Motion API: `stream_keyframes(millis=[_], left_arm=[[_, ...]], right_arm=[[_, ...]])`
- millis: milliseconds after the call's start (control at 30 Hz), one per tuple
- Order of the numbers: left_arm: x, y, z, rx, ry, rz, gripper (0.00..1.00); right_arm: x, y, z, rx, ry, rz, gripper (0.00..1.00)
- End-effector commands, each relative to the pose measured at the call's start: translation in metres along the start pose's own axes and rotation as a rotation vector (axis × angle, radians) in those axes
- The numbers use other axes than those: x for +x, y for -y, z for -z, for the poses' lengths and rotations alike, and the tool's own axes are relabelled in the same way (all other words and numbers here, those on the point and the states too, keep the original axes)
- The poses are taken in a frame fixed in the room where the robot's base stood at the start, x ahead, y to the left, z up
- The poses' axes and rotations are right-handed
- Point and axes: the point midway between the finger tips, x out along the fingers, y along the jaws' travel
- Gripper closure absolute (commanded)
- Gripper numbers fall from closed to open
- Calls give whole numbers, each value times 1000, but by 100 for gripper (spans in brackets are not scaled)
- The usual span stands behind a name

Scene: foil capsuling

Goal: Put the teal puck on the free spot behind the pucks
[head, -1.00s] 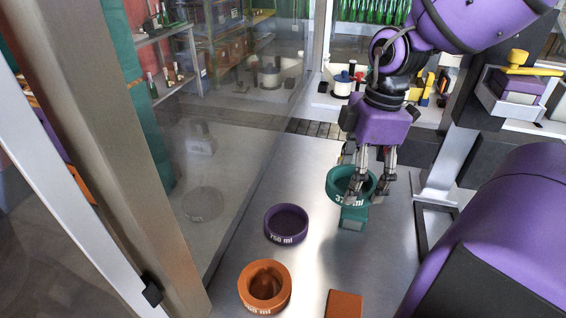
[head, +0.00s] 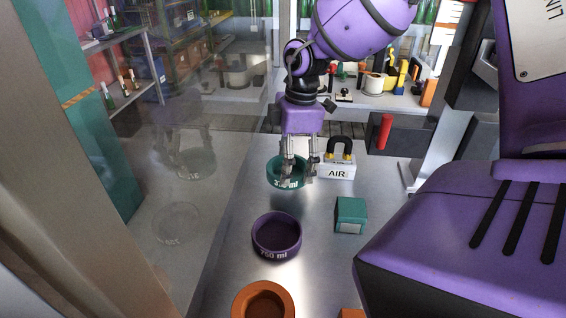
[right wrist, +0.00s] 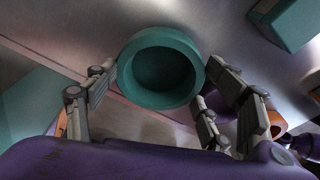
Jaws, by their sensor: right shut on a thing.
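The teal puck (head: 287,173), a shallow round cup with white lettering, is held in my right gripper (head: 298,176). The right wrist view also shows the teal puck (right wrist: 160,70) between the fingers. It is behind the purple puck (head: 277,238), marked 750 ml, and a darker patch shows on the metal below it. I cannot tell how high it is above the surface. The orange puck (head: 264,302) stands nearest the front, cut by the picture's lower edge. The spot behind the purple puck is bare metal. My left gripper is not in view.
A teal block (head: 350,215) stands right of the pucks. A glass panel (head: 190,190) borders the metal table (head: 318,255) on the left.

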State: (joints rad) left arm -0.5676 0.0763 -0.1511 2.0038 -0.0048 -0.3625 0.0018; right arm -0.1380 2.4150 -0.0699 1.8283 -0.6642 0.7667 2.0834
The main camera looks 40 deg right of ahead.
Motion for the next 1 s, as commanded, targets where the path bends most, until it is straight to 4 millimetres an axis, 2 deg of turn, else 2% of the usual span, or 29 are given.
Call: stream_keyframes(millis=[200, 400, 667, 833, 867, 967, 1000], left_arm=[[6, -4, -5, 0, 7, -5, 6], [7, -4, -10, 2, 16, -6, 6], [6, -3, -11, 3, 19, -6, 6], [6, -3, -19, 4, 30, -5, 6], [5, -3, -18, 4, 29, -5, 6], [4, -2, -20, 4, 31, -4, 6], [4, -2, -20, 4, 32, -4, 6]], right_arm=[[18, -13, 2, 1, 1, 1, 53], [42, -11, -1, 0, -1, -1, 53], [42, -12, 0, -1, -2, -4, 53], [48, -11, -1, 0, -1, -2, 53], [47, -11, -1, 0, -1, -2, 21], [46, -11, -1, 0, -1, -3, 8], [46, -11, -1, 0, -2, -3, 7]])
